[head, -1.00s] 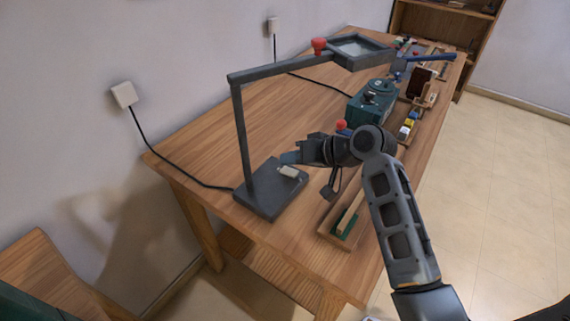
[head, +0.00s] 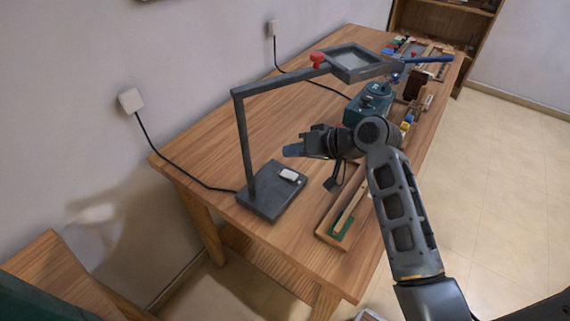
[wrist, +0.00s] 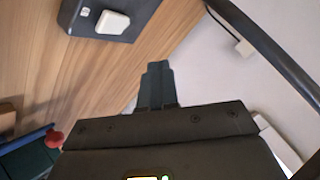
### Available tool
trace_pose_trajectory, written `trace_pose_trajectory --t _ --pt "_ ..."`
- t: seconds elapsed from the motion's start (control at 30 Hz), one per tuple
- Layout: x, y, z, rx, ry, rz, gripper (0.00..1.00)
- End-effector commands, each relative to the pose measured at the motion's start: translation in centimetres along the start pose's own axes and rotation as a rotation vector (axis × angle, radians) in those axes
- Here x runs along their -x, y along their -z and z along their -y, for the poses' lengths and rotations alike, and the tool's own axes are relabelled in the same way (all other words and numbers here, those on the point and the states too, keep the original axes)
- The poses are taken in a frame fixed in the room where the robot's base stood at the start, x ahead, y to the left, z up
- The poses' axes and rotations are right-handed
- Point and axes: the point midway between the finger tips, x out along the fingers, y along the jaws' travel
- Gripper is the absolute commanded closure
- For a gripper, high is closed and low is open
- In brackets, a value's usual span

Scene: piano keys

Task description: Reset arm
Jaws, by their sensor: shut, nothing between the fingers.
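My gripper (head: 293,150) is shut and empty. In the head view it points left, above the table and behind the lamp's base. In the wrist view its closed fingers (wrist: 157,82) point up the picture, apart from anything. The dark grey lamp (head: 246,140) stands at the near end of the table, its arm reaching over to a square head (head: 357,62). A white switch block (head: 289,175) sits on the lamp's base; the block also shows at the top of the wrist view (wrist: 113,22).
The wooden table (head: 215,150) has bare room left of my gripper. A wooden tray (head: 335,232) lies right of the lamp base. A teal machine (head: 368,103) and several small items stand farther back. A cord runs to a wall plug (head: 131,100).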

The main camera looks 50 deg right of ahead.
Motion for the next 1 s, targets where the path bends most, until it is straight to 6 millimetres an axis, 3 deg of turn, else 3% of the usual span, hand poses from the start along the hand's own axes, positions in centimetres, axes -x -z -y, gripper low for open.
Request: trace_pose_trajectory --t 0.73,0.87,1.0 --pt "0.5 0.0 0.3 0.000 -0.003 0.000 1.00" --pt "0.3 -2.4 0.7 0.006 -0.025 -0.007 1.00" --pt "0.7 -7.3 1.2 0.034 -0.075 -0.034 1.00"
